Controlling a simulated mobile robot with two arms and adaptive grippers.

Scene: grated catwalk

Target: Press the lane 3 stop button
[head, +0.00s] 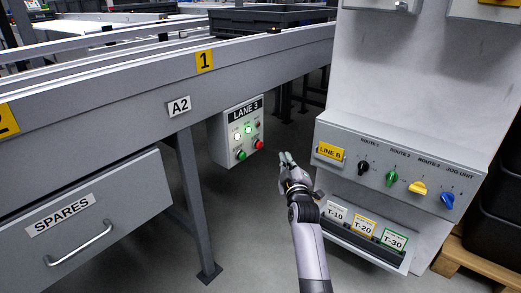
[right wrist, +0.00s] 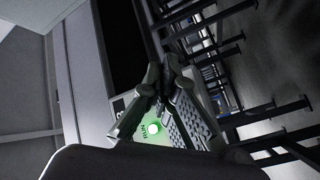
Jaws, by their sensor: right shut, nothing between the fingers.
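The LANE 3 control box (head: 226,143) hangs under the conveyor's side rail in the head view. Its red button (head: 259,144) is at the lower right of its face, with a green button (head: 241,155) to the left. Lit lamps show above them. My right gripper (head: 285,157) is shut and empty, just right of and slightly below the red button in the picture, apparently apart from it. In the right wrist view, the shut fingers (right wrist: 164,92) cover part of the box, beside a glowing green lamp (right wrist: 153,128). The red button cannot be made out there. My left gripper is out of view.
A console (head: 330,134) with several coloured knobs stands close right of my right arm, with a rack of tags (head: 365,228) below. A conveyor leg (head: 191,195) and SPARES drawer (head: 88,222) are at left. Floor between leg and arm is clear.

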